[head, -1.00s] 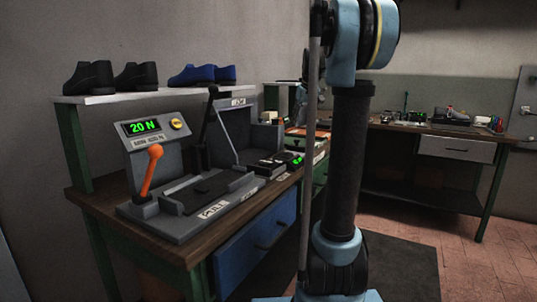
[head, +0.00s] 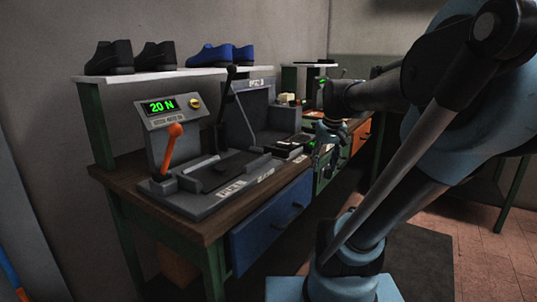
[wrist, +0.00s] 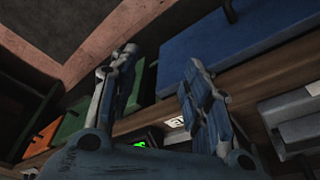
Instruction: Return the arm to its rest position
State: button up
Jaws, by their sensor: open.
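My arm (head: 460,110) rises from my base at the right of the head view and bends over to the left, toward the workbench. My gripper (head: 322,160) hangs at the end of it, in front of the bench's right part. In the wrist view my gripper (wrist: 160,80) shows two fingers spread apart with nothing between them. The blue drawer (wrist: 235,45) and the bench edge lie beyond the fingers. I cannot tell the exact gap between gripper and bench.
The press (head: 215,175) with an orange-knobbed lever (head: 172,145) and a display reading 20 N (head: 161,106) stands on the workbench (head: 205,225). Black shoes (head: 110,58) and blue shoes (head: 220,55) sit on the shelf (head: 150,76). Open floor (head: 480,240) shows at right.

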jog(key=s+f, duration=1.3)
jog(key=f, duration=0.1)
jog(key=shift+s+m+g, duration=0.4)
jog(key=shift+w+a+f, duration=0.1)
jog(key=shift+f, duration=0.05)
jog(key=shift+w+f, duration=0.15)
jog(key=shift+w, duration=0.2)
jog(key=shift+c, duration=0.3)
jog(key=shift+c, duration=1)
